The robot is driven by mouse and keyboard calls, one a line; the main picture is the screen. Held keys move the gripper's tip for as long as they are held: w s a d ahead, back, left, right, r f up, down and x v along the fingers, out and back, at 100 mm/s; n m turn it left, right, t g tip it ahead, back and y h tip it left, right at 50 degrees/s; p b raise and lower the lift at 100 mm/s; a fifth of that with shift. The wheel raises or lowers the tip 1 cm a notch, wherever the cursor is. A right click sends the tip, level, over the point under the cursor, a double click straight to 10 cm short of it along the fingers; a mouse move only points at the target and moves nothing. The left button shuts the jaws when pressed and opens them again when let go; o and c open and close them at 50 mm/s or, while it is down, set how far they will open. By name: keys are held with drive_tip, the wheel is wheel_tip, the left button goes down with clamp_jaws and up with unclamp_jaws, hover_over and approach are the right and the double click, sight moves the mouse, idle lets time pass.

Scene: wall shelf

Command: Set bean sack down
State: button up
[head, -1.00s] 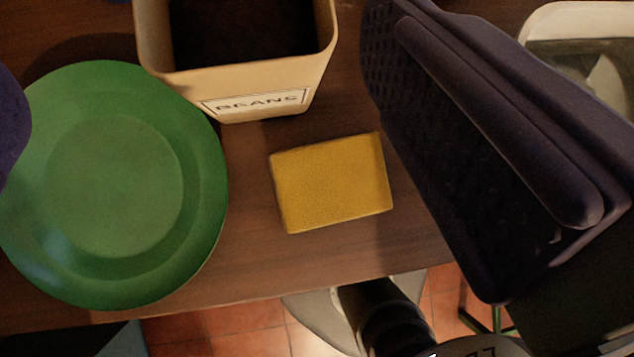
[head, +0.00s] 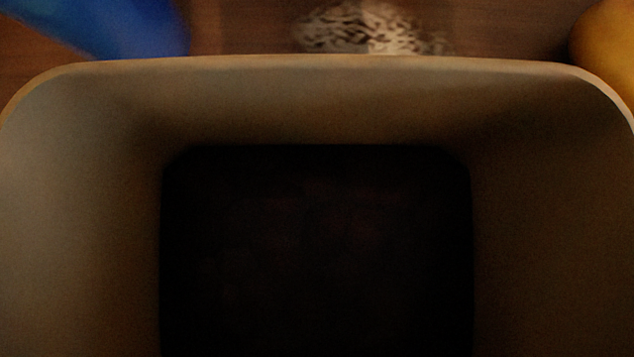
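An open beige container (head: 330,95) fills most of the head view, seen from close above. Its rim runs across the top of the picture and its walls slope down to a dark bottom (head: 315,250). The bottom is too dark to tell whether anything lies in it. It looks like the container marked BEANS in the earlier frame; its label is hidden now. No separate sack can be made out. My gripper does not show, so I cannot see whether it holds anything.
Beyond the rim is a brown wooden surface (head: 240,25). A blurred blue thing (head: 110,22) is at the top left, a black-and-white patterned thing (head: 375,28) at the top middle, and a yellow rounded thing (head: 610,45) at the top right.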

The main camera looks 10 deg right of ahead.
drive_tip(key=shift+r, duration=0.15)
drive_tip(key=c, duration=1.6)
